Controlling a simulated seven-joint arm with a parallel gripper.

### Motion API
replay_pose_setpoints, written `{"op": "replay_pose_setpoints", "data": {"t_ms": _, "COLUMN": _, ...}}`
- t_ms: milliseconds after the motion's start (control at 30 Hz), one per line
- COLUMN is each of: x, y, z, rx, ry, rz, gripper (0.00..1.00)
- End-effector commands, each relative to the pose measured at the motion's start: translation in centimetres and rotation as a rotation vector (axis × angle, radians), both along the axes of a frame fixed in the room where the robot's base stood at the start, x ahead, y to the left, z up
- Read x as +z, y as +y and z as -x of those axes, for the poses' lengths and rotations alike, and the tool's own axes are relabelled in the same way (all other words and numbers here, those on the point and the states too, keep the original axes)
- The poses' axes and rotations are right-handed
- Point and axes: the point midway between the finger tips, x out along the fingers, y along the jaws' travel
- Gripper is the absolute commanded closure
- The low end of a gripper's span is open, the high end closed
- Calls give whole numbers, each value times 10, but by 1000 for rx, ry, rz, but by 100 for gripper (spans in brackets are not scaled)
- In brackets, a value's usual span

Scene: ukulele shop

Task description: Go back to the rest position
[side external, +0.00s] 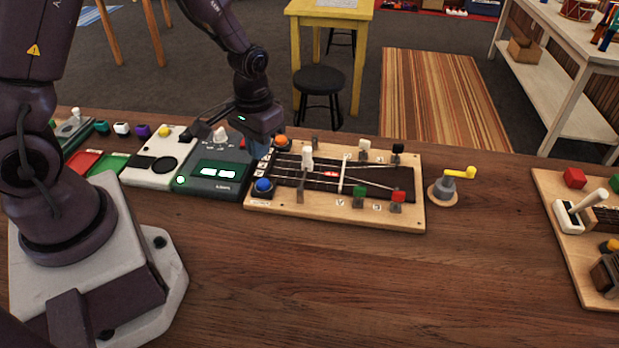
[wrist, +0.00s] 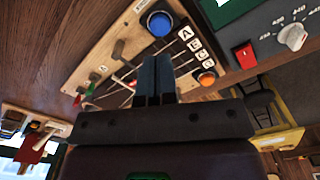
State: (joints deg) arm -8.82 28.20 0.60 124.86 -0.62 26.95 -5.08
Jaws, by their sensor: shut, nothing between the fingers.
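My gripper (wrist: 155,80) shows in the wrist view with its two dark blue-grey fingers pressed together and nothing between them. In the side external view my gripper (side external: 260,147) hangs over the left end of a wooden string board (side external: 330,214), beside the grey tuner box. The board has dark fret strips, strings, a blue button (side external: 264,186) and an orange button (side external: 281,142). Several coloured pegs stand on it. In the wrist view the blue button (wrist: 159,22) and the orange button (wrist: 207,78) lie on either side of the fingers. I cannot tell the exact fingertip height above the board.
The grey tuner box (side external: 213,186) with lit green displays stands left of the board, beside a white box (side external: 142,178). A yellow-handled crank (side external: 446,189) stands right of the board. A second wooden board (side external: 565,241) is at the far right. The front tabletop (side external: 370,285) is clear.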

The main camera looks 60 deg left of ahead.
Motion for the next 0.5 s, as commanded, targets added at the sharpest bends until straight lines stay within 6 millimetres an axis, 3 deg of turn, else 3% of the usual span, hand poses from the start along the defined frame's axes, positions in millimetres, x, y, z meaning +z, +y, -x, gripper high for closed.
{"op": "replay_pose_setpoints", "data": {"t_ms": 167, "x": 0, "y": 0, "z": 3, "rx": -6, "ry": 16, "rz": 3, "gripper": 100}}
{"op": "replay_pose_setpoints", "data": {"t_ms": 267, "x": 3, "y": -4, "z": 22, "rx": -23, "ry": 88, "rz": 16, "gripper": 100}}
{"op": "replay_pose_setpoints", "data": {"t_ms": 500, "x": 73, "y": -17, "z": 45, "rx": -88, "ry": 40, "rz": 10, "gripper": 100}}
